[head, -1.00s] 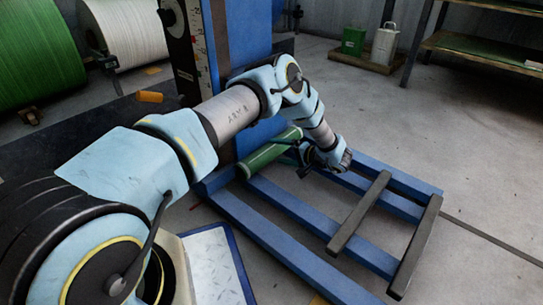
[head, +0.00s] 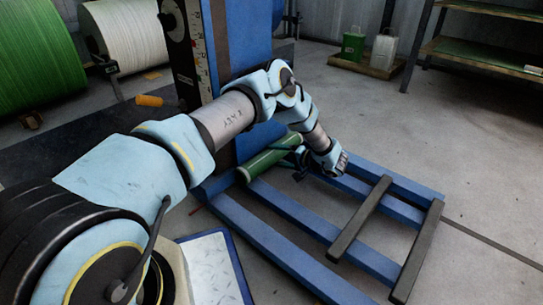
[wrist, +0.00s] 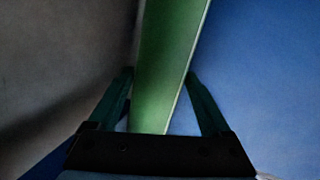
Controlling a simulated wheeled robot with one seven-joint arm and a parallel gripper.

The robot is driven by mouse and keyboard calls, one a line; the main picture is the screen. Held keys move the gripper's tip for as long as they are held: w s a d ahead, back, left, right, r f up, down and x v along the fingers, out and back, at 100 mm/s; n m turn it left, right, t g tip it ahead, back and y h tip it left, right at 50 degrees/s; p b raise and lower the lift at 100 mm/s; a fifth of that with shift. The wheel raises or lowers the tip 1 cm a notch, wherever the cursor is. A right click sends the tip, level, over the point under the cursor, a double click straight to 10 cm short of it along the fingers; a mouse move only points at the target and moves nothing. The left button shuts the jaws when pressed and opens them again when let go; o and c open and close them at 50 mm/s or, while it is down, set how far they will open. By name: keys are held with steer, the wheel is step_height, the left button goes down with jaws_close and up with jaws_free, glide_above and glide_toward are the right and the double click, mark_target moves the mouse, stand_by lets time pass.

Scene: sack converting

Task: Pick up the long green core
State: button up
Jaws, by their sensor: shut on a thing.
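The long green core (head: 268,160) is a slim green cylinder at the left end of the blue pallet frame, in front of the blue column, tilted up to the right in the head view. In the wrist view the core (wrist: 168,65) runs up between the two fingers, one on each side. My gripper (wrist: 160,76) is shut on it. In the head view my gripper (head: 301,162) is at the core's right part, partly hidden by my wrist. I cannot tell whether the core rests on the frame or is just above it.
The blue pallet frame (head: 285,208) with dark crossbars (head: 360,218) lies below my arm. The blue column (head: 238,40) stands close behind the core. An orange roll (head: 149,100) lies on a dark surface at left. Open floor (head: 480,170) extends to the right.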

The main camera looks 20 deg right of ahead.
jaws_close()
steer(key=shift+r, duration=0.1)
